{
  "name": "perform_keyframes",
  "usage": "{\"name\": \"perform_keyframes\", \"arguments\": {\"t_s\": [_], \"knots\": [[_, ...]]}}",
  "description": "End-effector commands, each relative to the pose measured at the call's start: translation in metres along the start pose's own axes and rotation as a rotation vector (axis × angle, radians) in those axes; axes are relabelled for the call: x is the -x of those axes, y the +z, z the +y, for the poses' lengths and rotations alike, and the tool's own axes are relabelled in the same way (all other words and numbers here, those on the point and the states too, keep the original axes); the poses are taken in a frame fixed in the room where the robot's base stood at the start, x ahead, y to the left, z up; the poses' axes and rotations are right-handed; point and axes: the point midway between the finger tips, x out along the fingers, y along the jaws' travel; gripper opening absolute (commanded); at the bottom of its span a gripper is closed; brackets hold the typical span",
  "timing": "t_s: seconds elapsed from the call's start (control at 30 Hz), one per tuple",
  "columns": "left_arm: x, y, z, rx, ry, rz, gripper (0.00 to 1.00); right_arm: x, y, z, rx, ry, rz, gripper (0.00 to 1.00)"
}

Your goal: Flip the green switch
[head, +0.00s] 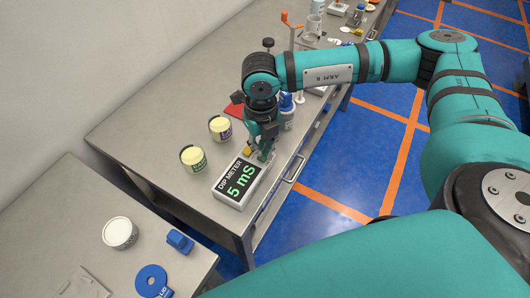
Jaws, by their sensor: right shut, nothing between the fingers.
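I cannot make out a green switch; it may be hidden behind my right gripper or too small to tell. My right gripper (262,158) points down over the front part of the grey bench, close behind a white meter box (236,199). Its fingers are shut with nothing between them. A small yellow thing (247,151) shows just left of the fingers, partly covered. I cannot tell whether the fingers touch anything. My left gripper is out of view.
A nearer table holds a white tin (120,233) and a blue lid (152,281). The bench's back left is clear.

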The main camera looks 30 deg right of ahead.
Motion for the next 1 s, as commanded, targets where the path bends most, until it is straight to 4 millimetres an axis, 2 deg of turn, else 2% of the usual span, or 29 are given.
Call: {"name": "perform_keyframes", "arguments": {"t_s": [1.0], "knots": [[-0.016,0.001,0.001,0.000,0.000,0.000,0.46,-0.017,0.000,0.000,0.000,0.000,0.000,0.00]]}}
